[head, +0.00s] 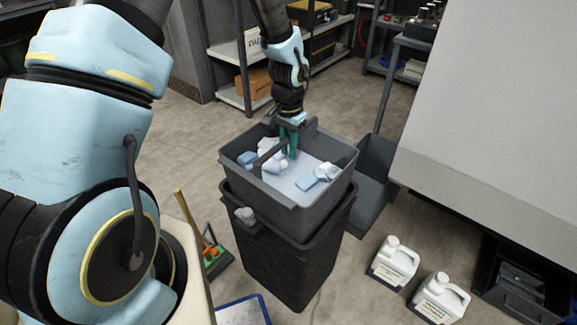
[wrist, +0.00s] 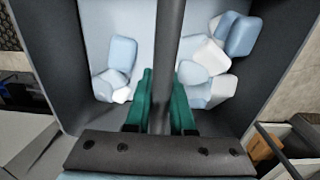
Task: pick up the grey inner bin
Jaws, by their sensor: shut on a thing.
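The grey inner bin (head: 318,211) is an open rectangular tub with a bar handle (wrist: 169,60) across its middle. In the head view it sits at the top of a darker outer bin (head: 295,262), its walls standing above that bin's rim. Several pale blue and white crumpled pieces (wrist: 208,62) lie on its floor. My gripper (head: 290,150) reaches down into the bin from above. In the wrist view its green fingers (wrist: 161,105) are on either side of the handle bar, shut on it. How far the inner bin is seated is hard to tell.
Two white jugs (head: 394,262) stand on the floor to the right. A dustpan and brush (head: 213,258) lie at the left. A large grey panel (head: 490,110) fills the right side. Shelves (head: 240,60) stand behind, with open concrete floor between.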

